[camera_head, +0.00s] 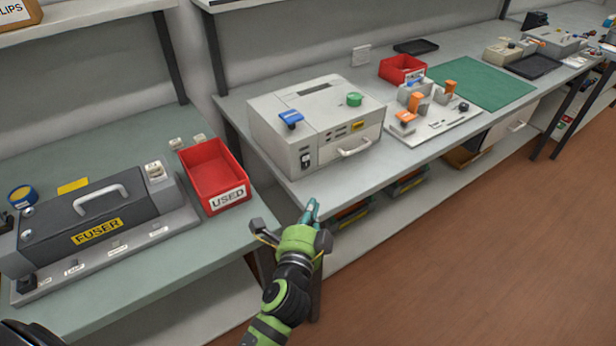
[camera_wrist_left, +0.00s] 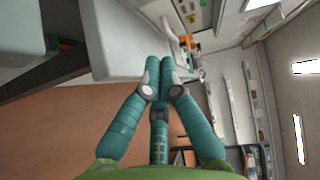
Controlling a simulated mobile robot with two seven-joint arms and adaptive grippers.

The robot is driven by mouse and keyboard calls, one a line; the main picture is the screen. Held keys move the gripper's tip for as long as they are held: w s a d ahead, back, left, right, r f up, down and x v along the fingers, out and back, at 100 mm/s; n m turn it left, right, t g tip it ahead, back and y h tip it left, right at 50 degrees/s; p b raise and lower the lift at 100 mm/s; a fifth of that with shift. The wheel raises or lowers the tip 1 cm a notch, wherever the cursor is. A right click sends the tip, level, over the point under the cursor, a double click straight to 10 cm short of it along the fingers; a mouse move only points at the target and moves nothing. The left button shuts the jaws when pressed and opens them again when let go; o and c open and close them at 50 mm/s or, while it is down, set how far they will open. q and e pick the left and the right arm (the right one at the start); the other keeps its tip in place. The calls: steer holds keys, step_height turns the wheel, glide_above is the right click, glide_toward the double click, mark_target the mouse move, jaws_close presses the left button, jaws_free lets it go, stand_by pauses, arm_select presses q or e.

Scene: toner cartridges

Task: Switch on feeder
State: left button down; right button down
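A light grey boxy machine (camera_head: 270,130) stands on the middle bench; I take it for the feeder, though its small yellow label is unreadable here. It has a blue knob and a green knob on top and a handle in front. A black rocker switch (camera_head: 306,160) is at the left of its front face; its position is too small to tell. My left gripper (camera_head: 312,207) is in front of and below the machine, near the bench edge, apart from it. In the left wrist view its teal fingers (camera_wrist_left: 167,62) meet at the tips, with nothing between them. My right gripper is not in view.
The fuser unit (camera_head: 95,225) and a red USED bin (camera_head: 212,176) are on the left bench. A white board with orange clamps (camera_head: 435,118), another red bin (camera_head: 402,69) and a green mat (camera_head: 483,82) are right of the machine. The floor in front is clear.

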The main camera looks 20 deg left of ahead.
arm_select(q)
steer(key=shift+s, duration=0.1)
glide_toward(306, 161)
steer(key=w+d, duration=0.2)
steer(key=w+d+f, duration=0.1)
steer(key=w+d, duration=0.1)
steer(key=shift+w+p, duration=0.1)
steer(key=shift+p, duration=0.3)
steer(key=shift+w+a+f+p, duration=0.25)
steer(key=shift+w+a+p, duration=0.05)
steer(key=shift+w+a, duration=0.9)
steer(key=shift+w+a+f, duration=0.1)
steer(key=shift+w+a, duration=0.05)
steer(key=shift+a, duration=0.25)
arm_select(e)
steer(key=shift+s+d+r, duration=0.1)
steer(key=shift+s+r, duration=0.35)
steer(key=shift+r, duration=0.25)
